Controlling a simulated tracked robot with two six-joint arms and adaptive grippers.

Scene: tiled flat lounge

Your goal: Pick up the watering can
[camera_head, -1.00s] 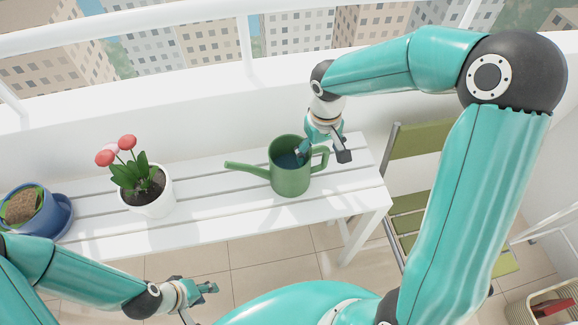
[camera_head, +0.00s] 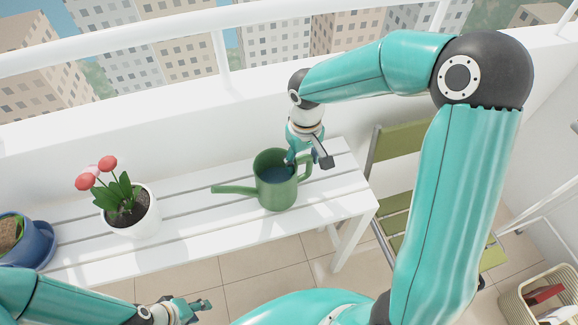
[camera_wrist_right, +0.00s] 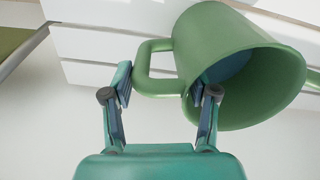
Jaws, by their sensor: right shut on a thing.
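The green watering can (camera_head: 277,195) is upright at the right part of the white slatted bench (camera_head: 165,235), its spout pointing left. I cannot tell any gap under it. My right gripper (camera_head: 305,160) is at its handle side, above the bench. In the right wrist view, the gripper (camera_wrist_right: 161,92) has one finger outside the handle and the other at the can's (camera_wrist_right: 235,65) rim, with the handle between them; it is shut on the can. My left gripper (camera_head: 195,304) is low in front of the bench, away from the can, its fingers too small to judge.
A white pot (camera_head: 132,218) with red flowers stands left of the can. A blue pot (camera_head: 38,240) is at the far left. A green slatted chair (camera_head: 400,145) stands right of the bench. A basket (camera_head: 535,297) is at the lower right. A white parapet runs behind.

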